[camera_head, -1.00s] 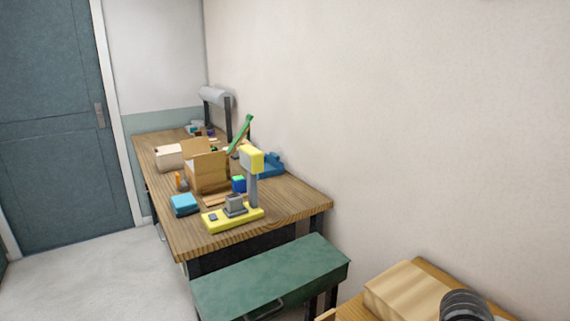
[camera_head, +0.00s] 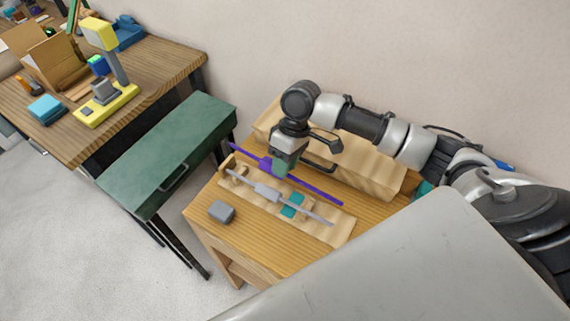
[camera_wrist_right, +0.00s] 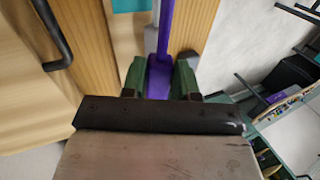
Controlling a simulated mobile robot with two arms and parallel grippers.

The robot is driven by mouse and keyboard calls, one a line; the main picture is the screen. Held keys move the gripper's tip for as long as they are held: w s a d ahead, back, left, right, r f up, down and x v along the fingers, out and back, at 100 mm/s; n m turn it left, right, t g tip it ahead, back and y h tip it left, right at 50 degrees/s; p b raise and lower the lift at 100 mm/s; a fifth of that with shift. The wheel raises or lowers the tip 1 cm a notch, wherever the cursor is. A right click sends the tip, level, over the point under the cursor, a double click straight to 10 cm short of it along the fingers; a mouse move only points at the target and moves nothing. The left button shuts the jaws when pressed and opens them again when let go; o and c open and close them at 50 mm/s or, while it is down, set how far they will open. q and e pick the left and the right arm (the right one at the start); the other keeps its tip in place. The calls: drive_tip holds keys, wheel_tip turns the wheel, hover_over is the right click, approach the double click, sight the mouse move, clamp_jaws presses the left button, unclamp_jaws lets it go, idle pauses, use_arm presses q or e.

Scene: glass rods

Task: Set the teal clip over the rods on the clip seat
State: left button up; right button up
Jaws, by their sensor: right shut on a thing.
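My right gripper (camera_head: 284,168) is shut on the thick middle of a purple rod (camera_head: 318,191), held above the wooden board (camera_head: 340,232). In the right wrist view the purple rod (camera_wrist_right: 160,78) sits between the green fingertips. A grey rod (camera_head: 313,215) with a thicker grey middle lies along the board, roughly parallel to the purple one. A teal piece (camera_head: 292,205), which looks like the clip or its seat, is on the board at the grey rod; I cannot tell whether it is over or under the rod. My left gripper is not in view.
A grey block (camera_head: 222,211) lies on the wooden cabinet top left of the board. A pale wooden box (camera_head: 370,182) with a dark handle stands behind, by the wall. A green cabinet (camera_head: 170,150) and a cluttered workbench (camera_head: 170,65) are further left.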

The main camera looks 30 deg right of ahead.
drive_tip(key=shift+w+d+r, duration=0.1)
drive_tip(key=shift+w, duration=0.1)
drive_tip(key=shift+f+n, duration=0.2)
drive_tip(key=shift+n, duration=0.1)
wheel_tip(320, 180, down, 6)
drive_tip(key=b, duration=0.7)
drive_tip(key=shift+r, duration=0.15)
drive_tip(key=shift+f, duration=0.65)
drive_tip(key=shift+p, duration=0.3)
